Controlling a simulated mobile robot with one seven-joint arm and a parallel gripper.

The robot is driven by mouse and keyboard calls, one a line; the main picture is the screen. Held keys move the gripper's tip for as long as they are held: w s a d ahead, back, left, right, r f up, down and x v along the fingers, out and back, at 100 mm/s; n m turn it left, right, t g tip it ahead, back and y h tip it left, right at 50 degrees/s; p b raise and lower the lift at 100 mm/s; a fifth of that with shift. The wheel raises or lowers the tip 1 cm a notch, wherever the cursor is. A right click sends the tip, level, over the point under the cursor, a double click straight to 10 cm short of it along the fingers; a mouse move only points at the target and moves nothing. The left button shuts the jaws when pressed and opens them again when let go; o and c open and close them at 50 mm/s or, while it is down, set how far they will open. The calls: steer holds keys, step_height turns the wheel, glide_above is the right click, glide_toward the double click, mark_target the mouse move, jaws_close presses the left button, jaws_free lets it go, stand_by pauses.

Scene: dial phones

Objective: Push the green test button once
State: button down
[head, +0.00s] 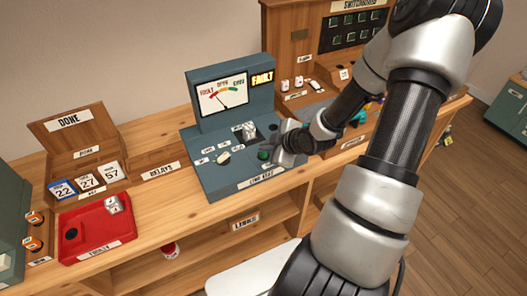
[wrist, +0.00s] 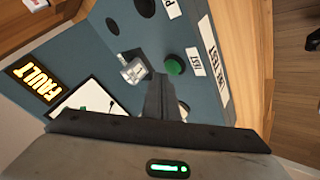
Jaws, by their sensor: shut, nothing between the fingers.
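The green test button (head: 263,155) sits on the sloped top of the blue-grey line test box (head: 225,181). In the wrist view the round green button (wrist: 175,66) lies beside a label reading TEST (wrist: 195,62). My gripper (head: 277,150) is shut and empty, low over the box close to the button. In the wrist view its fingertips (wrist: 160,78) appear just beside the button. I cannot tell whether they touch it. The box's lit sign (head: 262,78) reads FAULT, and its meter (head: 222,97) shows a needle.
A red tray (head: 97,226) and DONE rack (head: 75,140) stand left. A switchboard (head: 350,38) stands behind right. The bench front is mostly clear.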

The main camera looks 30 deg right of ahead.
steer(key=shift+r, duration=0.3)
step_height(320, 180, up, 5)
steer(key=p, duration=0.4)
steer(key=shift+f, duration=0.15)
stand_by(0.7)
step_height(320, 180, up, 25)
steer(key=m+h+b, duration=0.1)
steer(key=m+h, duration=0.3)
steer(key=h, duration=0.2)
glide_above(266, 156)
steer(key=d, duration=0.3)
steer(key=s+a+r+m+g+y, duration=0.1)
steer(key=s+a+m, duration=0.3)
steer(key=s+a, duration=0.5)
steer(key=s+a+r+m+g+y+p, duration=0.1)
steer(key=s+a+r+m+g+y, duration=0.1)
steer(key=s+a, duration=0.6)
steer(key=s+m, duration=0.1)
steer(key=s, duration=0.3)
steer(key=shift+s+a+r+m+y, duration=0.25)
steer(key=shift+s+a+m+y, duration=0.1)
steer(key=shift+s+m+y, duration=0.05)
